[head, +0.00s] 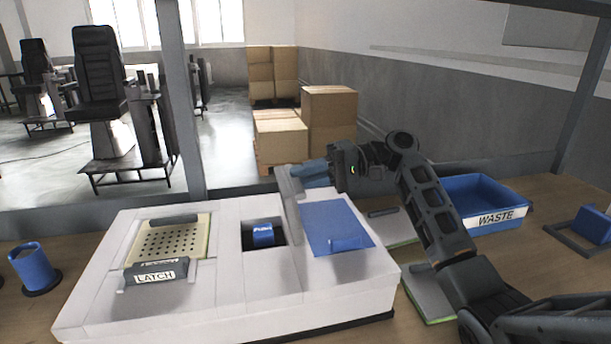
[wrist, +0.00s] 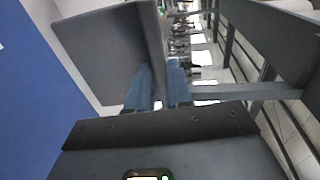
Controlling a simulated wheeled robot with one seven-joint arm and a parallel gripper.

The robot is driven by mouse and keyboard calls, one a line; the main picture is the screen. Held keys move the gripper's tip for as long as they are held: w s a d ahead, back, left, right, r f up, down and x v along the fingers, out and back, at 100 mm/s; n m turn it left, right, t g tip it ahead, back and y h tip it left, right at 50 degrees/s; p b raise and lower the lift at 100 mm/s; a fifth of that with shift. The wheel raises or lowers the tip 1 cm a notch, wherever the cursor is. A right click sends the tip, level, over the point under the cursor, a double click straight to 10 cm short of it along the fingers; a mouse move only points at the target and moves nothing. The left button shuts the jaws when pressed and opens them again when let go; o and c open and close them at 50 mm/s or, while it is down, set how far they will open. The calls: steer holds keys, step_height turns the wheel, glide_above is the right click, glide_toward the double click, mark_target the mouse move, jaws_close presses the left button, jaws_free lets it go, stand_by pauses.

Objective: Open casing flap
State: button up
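The white casing (head: 220,294) sits on the table in the head view. A grey flap (head: 285,190) stands raised at its middle, between the dark opening and the blue panel (head: 334,224). In the wrist view the flap (wrist: 108,50) fills the upper left, with its edge running down towards my fingers. My gripper (head: 306,176) points left with its blue fingertips at the flap's right side. In the wrist view the fingers (wrist: 160,88) are close together with a narrow gap. I cannot tell whether they clasp the flap's edge or only touch it.
A grey latch (head: 155,273) labelled LATCH lies by a perforated plate (head: 172,242) on the casing's left. A blue cylinder (head: 263,233) lies in the dark opening. A blue WASTE bin (head: 486,203) stands right, behind my arm. A blue cup (head: 34,266) stands far left.

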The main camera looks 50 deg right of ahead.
steer(key=o, duration=0.4)
steer(key=b+v, duration=0.1)
steer(key=v, duration=0.6)
steer(key=shift+s+d+b, duration=0.15)
steer(key=shift+d+b, duration=0.15)
steer(key=shift+s, duration=0.1)
stand_by(0.3)
